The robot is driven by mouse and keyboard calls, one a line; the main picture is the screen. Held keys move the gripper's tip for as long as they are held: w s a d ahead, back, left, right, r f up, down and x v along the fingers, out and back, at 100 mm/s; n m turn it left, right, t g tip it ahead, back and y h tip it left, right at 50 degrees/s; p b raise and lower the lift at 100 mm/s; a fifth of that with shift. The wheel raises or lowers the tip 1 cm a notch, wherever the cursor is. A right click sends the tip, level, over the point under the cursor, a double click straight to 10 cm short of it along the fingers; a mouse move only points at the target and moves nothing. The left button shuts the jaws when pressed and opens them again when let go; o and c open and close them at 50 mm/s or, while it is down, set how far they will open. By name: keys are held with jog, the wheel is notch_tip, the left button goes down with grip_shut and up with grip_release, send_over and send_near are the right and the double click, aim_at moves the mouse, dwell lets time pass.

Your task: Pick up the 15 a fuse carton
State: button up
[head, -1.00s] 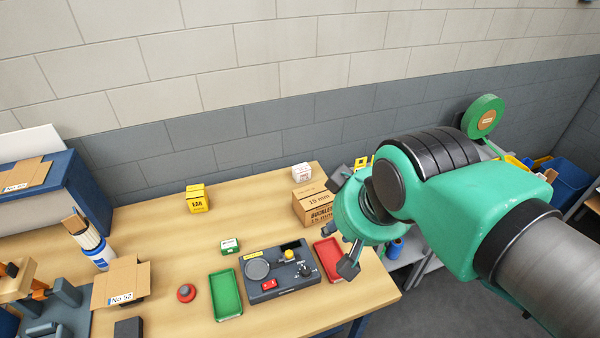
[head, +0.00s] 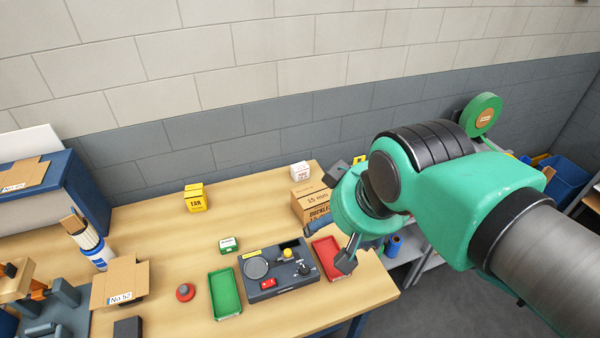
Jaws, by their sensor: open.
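No label that I can read says 15 A fuse, so I cannot tell which carton it is. A small green and white carton (head: 229,245) lies on the workbench behind the green tray. A small white carton with reddish print (head: 300,171) stands at the back, behind a brown "15 mm buckles" box (head: 311,203). A yellow carton (head: 196,198) stands further left. My gripper (head: 329,247) is open and empty above the bench's right part, in front of the brown box and over the red tray. It partly hides both.
A grey scale-like device (head: 278,270) sits between the green tray (head: 225,294) and the red tray (head: 327,260). A red button (head: 185,292) and an open cardboard box (head: 121,284) are to the left. The middle of the workbench (head: 150,235) is clear.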

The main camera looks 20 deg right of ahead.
jog(key=w+r+p, duration=0.2)
jog(key=w+r, duration=0.2)
jog(key=w, duration=0.5)
jog(key=n+g+p, duration=0.1)
jog(key=g+p, duration=0.5)
jog(key=p, duration=0.4)
send_over(300, 166)
notch_tip(300, 166, down, 29)
jog(key=shift+f, duration=4.3)
jog(key=shift+f, duration=0.15)
